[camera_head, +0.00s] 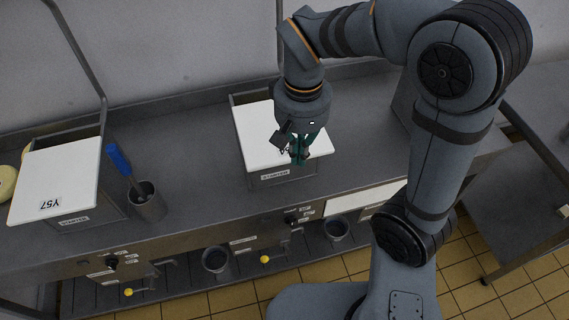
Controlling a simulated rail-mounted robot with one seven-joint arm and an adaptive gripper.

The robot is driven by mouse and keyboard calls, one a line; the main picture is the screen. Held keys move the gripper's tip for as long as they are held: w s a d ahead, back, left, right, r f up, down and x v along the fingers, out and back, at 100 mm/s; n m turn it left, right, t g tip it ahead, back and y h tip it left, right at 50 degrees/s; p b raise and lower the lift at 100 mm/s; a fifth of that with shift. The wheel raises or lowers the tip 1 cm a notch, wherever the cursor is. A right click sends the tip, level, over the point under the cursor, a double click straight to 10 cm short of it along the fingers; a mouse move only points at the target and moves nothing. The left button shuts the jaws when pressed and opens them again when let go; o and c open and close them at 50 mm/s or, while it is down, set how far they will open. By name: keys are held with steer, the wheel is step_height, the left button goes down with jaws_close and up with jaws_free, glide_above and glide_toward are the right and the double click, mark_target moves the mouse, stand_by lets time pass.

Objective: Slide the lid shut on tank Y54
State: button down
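A tank (268,180) with a white lid (255,128) stands in the middle of the grey counter. A dark strip of opening shows between the lid and the tank's back rim. The tank's front carries a small label too small to read, and I see no Y54 marking. My gripper (299,157) points down over the lid's front right part, and its teal fingers hide some of the lid. I cannot tell whether the fingers touch the lid or how far apart they are.
Another tank (105,205), its white lid (60,175) marked Y57, stands at the left. A metal cup (148,205) holding a blue-handled tool (120,160) is beside it. Thin upright pipes rise behind both tanks. Dark buckets (216,260) sit below the counter.

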steer(key=w+a+f+p, duration=0.1)
steer(key=w+f, duration=0.3)
steer(key=f, duration=0.6)
steer(key=shift+a+p, duration=0.2)
steer(key=shift+p, duration=0.45)
steer(key=shift+w, duration=0.2)
